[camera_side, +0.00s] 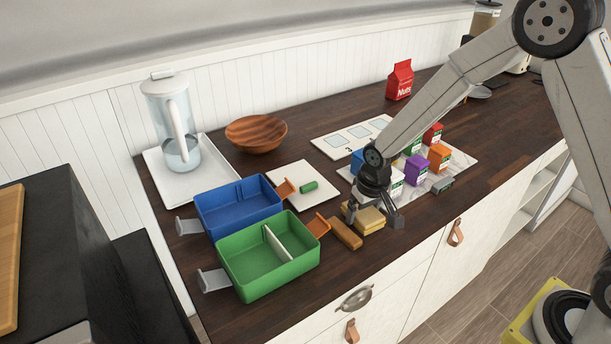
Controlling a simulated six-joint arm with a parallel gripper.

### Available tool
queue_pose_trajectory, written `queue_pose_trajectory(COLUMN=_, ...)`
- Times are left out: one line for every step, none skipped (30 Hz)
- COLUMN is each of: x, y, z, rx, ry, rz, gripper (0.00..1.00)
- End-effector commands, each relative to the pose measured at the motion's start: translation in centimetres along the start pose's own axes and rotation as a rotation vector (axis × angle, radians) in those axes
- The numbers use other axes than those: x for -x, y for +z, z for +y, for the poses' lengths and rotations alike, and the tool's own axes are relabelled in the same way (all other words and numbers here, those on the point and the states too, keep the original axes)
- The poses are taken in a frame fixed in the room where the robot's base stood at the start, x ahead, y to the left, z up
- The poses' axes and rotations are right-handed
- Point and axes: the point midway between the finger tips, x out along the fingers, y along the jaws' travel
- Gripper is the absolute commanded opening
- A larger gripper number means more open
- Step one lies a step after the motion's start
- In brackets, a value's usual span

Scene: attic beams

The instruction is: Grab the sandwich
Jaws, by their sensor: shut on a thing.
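The sandwich (369,221) is a pale yellow-tan block near the front edge of the dark wooden counter. My gripper (374,216) points down over it, with one finger on its left and one on its right. The jaws are shut on the sandwich. It appears to be at counter height; whether it is lifted at all I cannot tell. My gripper hides part of its top and back.
A brown bar (345,233) lies just left of the sandwich. A green lunchbox (268,262) and a blue lunchbox (238,207) stand open further left. Several small cartons, including a purple one (416,169), stand behind right on a pale board. A wooden bowl (256,133) is at the back.

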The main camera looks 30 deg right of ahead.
Motion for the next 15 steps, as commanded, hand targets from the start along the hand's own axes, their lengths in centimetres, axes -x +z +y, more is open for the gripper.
queue_pose_trajectory(x=0.0, y=0.0, z=0.0, rx=0.0, ry=0.0, rz=0.001, gripper=0.26)
queue_pose_trajectory(x=0.0, y=0.0, z=0.0, rx=0.0, ry=0.0, rz=0.001, gripper=0.26)
queue_pose_trajectory(x=0.0, y=0.0, z=0.0, rx=0.0, ry=0.0, rz=0.001, gripper=0.26)
queue_pose_trajectory(x=0.1, y=0.0, z=0.0, rx=0.0, ry=0.0, rz=0.001, gripper=0.26)
queue_pose_trajectory(x=0.1, y=0.0, z=0.0, rx=0.0, ry=0.0, rz=0.001, gripper=0.26)
queue_pose_trajectory(x=0.2, y=-0.1, z=0.0, rx=0.0, ry=0.0, rz=0.001, gripper=0.26)
queue_pose_trajectory(x=0.2, y=-0.1, z=0.0, rx=0.0, ry=0.0, rz=0.001, gripper=0.26)
queue_pose_trajectory(x=0.3, y=-0.1, z=0.0, rx=0.0, ry=0.0, rz=0.002, gripper=0.26)
queue_pose_trajectory(x=0.5, y=-0.1, z=0.0, rx=0.0, ry=0.0, rz=0.002, gripper=0.26)
queue_pose_trajectory(x=0.6, y=-0.1, z=0.0, rx=0.0, ry=0.0, rz=0.002, gripper=0.26)
queue_pose_trajectory(x=0.8, y=-0.2, z=0.0, rx=0.0, ry=0.0, rz=0.002, gripper=0.26)
queue_pose_trajectory(x=1.0, y=-0.2, z=0.0, rx=0.0, ry=0.0, rz=0.002, gripper=0.26)
queue_pose_trajectory(x=1.3, y=-0.3, z=0.0, rx=0.0, ry=0.0, rz=0.002, gripper=0.26)
queue_pose_trajectory(x=1.5, y=-0.3, z=0.0, rx=0.0, ry=0.0, rz=0.003, gripper=0.26)
queue_pose_trajectory(x=1.9, y=-0.4, z=0.0, rx=0.0, ry=0.0, rz=0.003, gripper=0.26)
